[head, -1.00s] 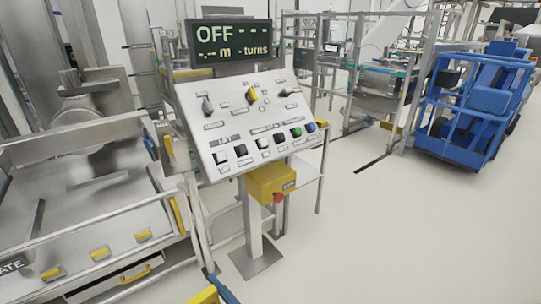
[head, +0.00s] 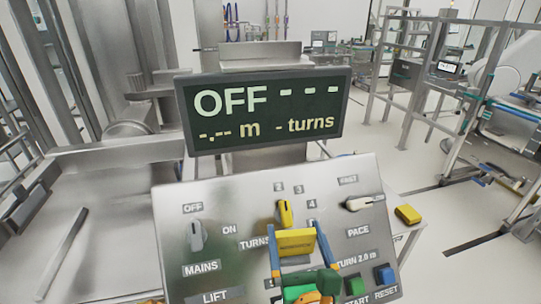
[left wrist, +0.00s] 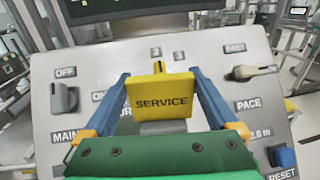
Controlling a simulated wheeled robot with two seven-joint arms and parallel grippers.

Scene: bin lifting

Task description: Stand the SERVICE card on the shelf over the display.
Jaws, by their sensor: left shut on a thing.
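The yellow SERVICE card (head: 297,243) is between the blue fingers of my left gripper (head: 296,236), which is shut on it. In the left wrist view the card (left wrist: 160,103) faces the camera, its lettering readable and upright. The card is in front of the sloped control panel, and I cannot tell its gap from the panel. The dark display (head: 265,108) reads OFF and stands behind and above the panel. A grey metal shelf (head: 262,62) shows over the display's top edge, with a raised back plate. No card shows on it. My right gripper is not in view.
The panel (head: 225,245) carries a grey MAINS knob (head: 196,236), a yellow selector (head: 284,213), a pale PACE knob (head: 364,203) and coloured buttons. A yellow block (head: 408,214) is beyond its right edge. A metal machine bed (head: 110,225) is at left. Open floor lies at right.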

